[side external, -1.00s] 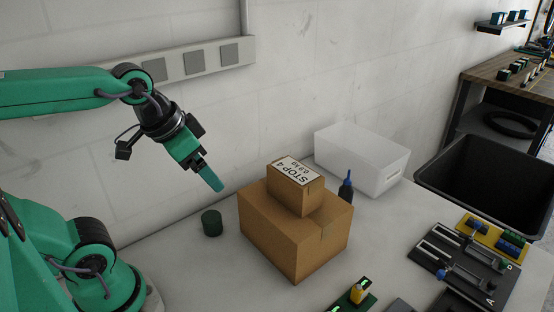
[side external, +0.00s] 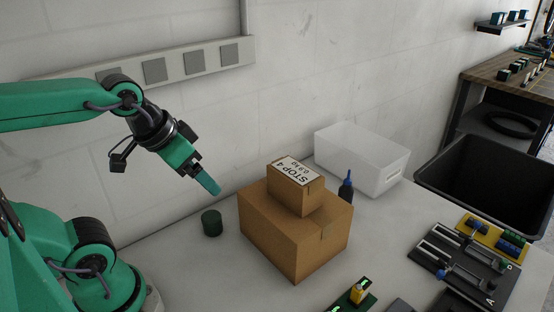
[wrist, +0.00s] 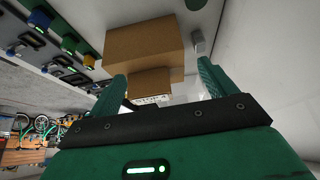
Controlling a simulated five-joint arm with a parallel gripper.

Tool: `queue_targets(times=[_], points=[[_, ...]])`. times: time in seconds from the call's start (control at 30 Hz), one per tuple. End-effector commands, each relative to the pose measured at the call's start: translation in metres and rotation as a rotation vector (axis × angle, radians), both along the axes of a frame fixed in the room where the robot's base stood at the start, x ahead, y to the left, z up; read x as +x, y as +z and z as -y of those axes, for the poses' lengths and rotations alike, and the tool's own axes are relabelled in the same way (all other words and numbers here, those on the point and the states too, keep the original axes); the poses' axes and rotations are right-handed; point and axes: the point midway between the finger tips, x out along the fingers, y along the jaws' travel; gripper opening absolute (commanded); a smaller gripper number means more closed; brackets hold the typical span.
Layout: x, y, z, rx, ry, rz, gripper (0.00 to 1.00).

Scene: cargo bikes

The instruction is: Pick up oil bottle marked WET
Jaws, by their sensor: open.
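A dark bottle with a blue cap (side external: 346,189) stands upright on the bench behind the cardboard boxes, in front of the clear bin; no WET marking can be read on it. The boxes hide part of its lower body. I cannot pick the bottle out in the wrist view. My gripper (side external: 213,188) is open and empty, in the air left of the boxes and well away from the bottle. In the wrist view my gripper (wrist: 161,73) has its two green fingers spread, with the boxes beyond them.
A large cardboard box (side external: 290,237) carries a small box labelled STOP 4 (side external: 309,198), standing between my gripper and the bottle. A dark green cylinder (side external: 212,223) stands left of them. A translucent bin (side external: 385,180) is behind. Black fixtures (side external: 450,262) lie at right; a black tub (side external: 475,190) is beyond.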

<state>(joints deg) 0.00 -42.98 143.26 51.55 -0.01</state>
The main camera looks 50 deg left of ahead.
Motion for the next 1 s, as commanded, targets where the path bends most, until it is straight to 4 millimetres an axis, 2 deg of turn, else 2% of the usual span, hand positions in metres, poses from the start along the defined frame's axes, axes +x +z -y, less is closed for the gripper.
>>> queue_targets(times=[0.03,0.1,0.57,0.77,1.0], points=[[0.000,0.000,0.000,0.000,0.000,0.000,0.74],[0.000,0.000,0.000,0.000,0.000,0.000,0.63],[0.007,0.005,0.001,0.003,-0.008,-0.010,0.63],[0.029,0.020,0.003,0.011,-0.031,-0.039,0.63],[0.074,0.041,0.007,0.026,-0.079,-0.096,0.63]])
